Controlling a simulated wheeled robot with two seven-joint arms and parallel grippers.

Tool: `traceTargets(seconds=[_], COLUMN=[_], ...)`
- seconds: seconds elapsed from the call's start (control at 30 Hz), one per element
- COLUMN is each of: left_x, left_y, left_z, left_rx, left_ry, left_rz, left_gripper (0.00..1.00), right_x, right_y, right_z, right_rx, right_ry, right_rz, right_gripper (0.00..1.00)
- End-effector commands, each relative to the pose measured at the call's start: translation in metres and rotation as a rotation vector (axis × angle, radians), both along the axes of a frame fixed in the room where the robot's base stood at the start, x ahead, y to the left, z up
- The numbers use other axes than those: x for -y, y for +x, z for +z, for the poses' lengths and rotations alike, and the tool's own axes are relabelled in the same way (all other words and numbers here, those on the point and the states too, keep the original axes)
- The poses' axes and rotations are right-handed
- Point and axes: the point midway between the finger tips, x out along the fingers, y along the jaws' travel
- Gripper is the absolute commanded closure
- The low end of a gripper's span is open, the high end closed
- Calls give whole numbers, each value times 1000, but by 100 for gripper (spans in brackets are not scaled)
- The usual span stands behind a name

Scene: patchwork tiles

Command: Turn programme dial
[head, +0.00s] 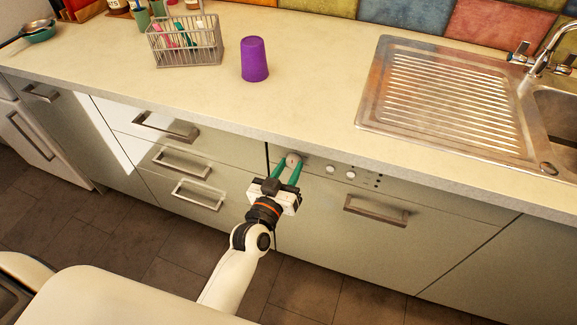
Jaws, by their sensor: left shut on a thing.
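The dishwasher front (370,236) is below the counter, with a control strip along its top edge. The programme dial (293,158) is a small round knob at the left end of that strip. My left gripper (290,168) reaches up to it, with its two green fingers on either side of the dial. The fingers are shut on it. The dial's marking is too small to read. My right gripper is not in view.
A dishwasher handle (376,210) sticks out below. Drawers with handles (180,162) are on the left. The counter (310,95) above holds a purple cup (254,59) and a wire basket (185,42).

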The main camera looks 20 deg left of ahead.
Motion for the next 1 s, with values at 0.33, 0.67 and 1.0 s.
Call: traceTargets(seconds=[0.33,0.67,1.0], left_x=[0,0,-3], left_y=[0,0,-28], left_z=[0,0,-2], left_rx=[-1,-1,-4], left_ry=[-53,-51,-49], left_rz=[0,0,0], left_gripper=[90,46,46], right_x=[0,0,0], right_y=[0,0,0], right_z=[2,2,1], right_rx=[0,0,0], right_ry=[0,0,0], right_rz=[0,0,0], right_gripper=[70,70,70])
